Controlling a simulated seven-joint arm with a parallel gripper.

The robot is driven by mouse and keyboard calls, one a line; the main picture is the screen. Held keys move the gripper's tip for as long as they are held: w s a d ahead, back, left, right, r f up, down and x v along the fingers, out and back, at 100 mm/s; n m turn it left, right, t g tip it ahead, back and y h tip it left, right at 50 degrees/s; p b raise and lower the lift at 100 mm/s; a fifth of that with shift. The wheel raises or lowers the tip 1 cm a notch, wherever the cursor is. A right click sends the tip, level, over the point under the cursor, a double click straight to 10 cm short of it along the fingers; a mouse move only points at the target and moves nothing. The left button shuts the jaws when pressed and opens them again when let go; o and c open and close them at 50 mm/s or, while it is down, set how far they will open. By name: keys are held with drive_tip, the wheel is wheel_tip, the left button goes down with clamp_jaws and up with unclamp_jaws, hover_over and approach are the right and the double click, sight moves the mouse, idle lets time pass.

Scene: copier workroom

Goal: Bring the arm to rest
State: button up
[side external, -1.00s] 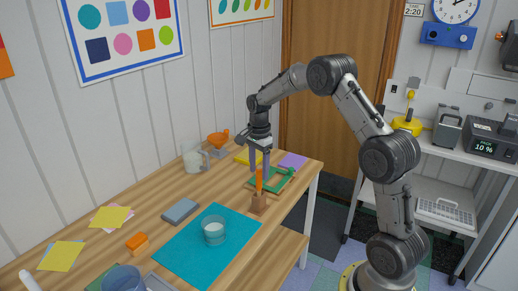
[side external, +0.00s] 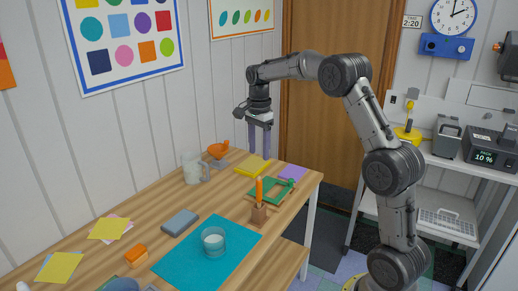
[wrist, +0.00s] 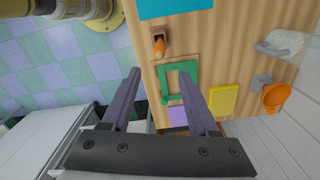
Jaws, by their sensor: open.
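My gripper (side external: 259,155) is open and empty, pointing down above the far end of the wooden table (side external: 178,248). In the wrist view its two fingers (wrist: 159,71) are spread apart with nothing between them. An orange stick (side external: 259,188) stands upright in a small brown block (side external: 259,214) on the table, below and apart from the fingers.
A teal mat (side external: 180,262) carries a glass cup (side external: 213,241). A clear pitcher (side external: 192,168) and an orange funnel-like thing (side external: 218,149) stand near the wall. Yellow (side external: 252,166) and purple (side external: 293,173) sheets lie at the far end. A shelf (side external: 455,168) with devices stands right.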

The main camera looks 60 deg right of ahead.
drive_tip(key=s+a+r+n+t, duration=0.2)
drive_tip(key=s+a+r, duration=0.1)
drive_tip(key=a+r, duration=0.65)
drive_tip(key=s+a+r+n+t, duration=0.2)
drive_tip(key=s+a+r+n, duration=0.3)
drive_tip(key=s, duration=0.4)
drive_tip(key=s+a+f+n, duration=0.3)
drive_tip(key=s+f+n, duration=0.2)
drive_tip(key=s+n, duration=0.2)
drive_tip(key=s+a+f+n+t, duration=0.1)
drive_tip(key=s+a+f+n, duration=0.2)
drive_tip(key=s+f+n, duration=0.2)
drive_tip(key=shift+s+f+n+t, duration=0.25)
drive_tip(key=shift+s+n, duration=0.75)
drive_tip(key=shift+s, duration=0.55)
